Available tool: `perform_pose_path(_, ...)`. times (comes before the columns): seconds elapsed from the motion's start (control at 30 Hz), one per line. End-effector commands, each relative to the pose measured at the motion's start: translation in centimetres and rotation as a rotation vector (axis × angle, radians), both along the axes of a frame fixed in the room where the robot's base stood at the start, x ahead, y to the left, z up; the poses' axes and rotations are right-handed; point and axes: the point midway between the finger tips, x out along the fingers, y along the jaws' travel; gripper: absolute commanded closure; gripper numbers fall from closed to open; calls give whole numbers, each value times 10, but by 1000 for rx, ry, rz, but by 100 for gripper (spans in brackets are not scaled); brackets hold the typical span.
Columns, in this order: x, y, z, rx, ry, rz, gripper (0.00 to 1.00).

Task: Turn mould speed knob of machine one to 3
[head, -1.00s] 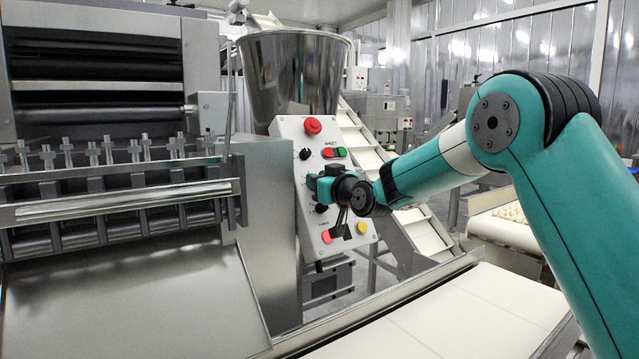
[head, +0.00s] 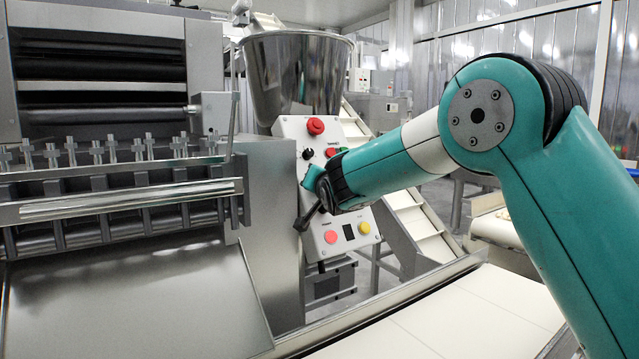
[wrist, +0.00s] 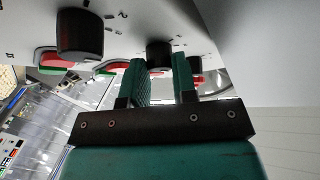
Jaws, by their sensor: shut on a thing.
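The tilted grey control panel (head: 293,128) stands below the steel hopper, and my forearm and wrist cover its middle. My gripper (wrist: 160,70) shows in the wrist view with its two teal fingers on either side of a black knob (wrist: 158,52), shut on it. Another black knob (wrist: 80,33) with numbers around it sits to the left in that view. In the head view an upper black knob (head: 308,154) is clear of the gripper. The gripped knob is hidden there, and its label and setting cannot be read.
A red mushroom button (head: 315,125) is at the panel's top; a red button (head: 331,237) and a yellow button (head: 364,228) are low on it. The steel machine (head: 270,190) stands close on the left. A pale conveyor belt (head: 450,320) runs below my arm.

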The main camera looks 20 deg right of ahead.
Motion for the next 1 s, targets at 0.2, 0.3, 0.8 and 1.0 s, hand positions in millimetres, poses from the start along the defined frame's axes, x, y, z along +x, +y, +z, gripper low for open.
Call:
perform_pose_path(0.2, 0, 0, -2, 12, 11, -7, 98)
perform_pose_path(0.3, 0, 0, -2, 13, 11, -8, 98)
perform_pose_path(0.8, 0, 0, -1, 12, 7, -7, 48)
perform_pose_path(1.0, -10, 1, 0, 12, 6, -7, 48)
